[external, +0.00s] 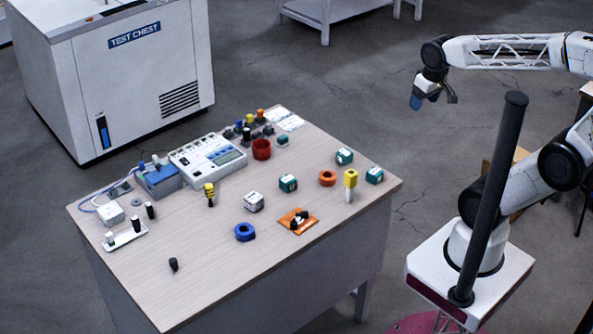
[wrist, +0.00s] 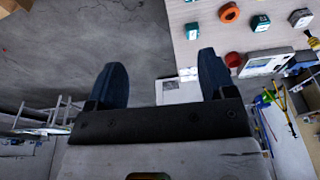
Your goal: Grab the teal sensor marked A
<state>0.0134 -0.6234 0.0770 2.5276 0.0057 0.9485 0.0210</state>
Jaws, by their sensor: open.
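Several teal sensors with pale faces lie on the wooden table (external: 200,290): one near the back right edge (external: 344,156), one in the middle (external: 288,184), one at the right corner (external: 374,176), and a smaller one further back (external: 282,141). The letters on them are too small to read, so I cannot tell which is marked A. Teal sensors also show at the top right of the wrist view (wrist: 192,31), (wrist: 260,22). My gripper (external: 434,99) is open and empty, raised beyond the table's right edge; its blue fingers (wrist: 162,66) are spread apart in the wrist view.
An orange ring (external: 327,178) and a yellow-topped piece (external: 350,183) stand among the sensors. A blue ring (external: 245,232), an orange plate (external: 297,222), a white block (external: 253,202), a red cup (external: 262,149) and a meter box (external: 206,157) are also on the table. The front of the table is mostly clear.

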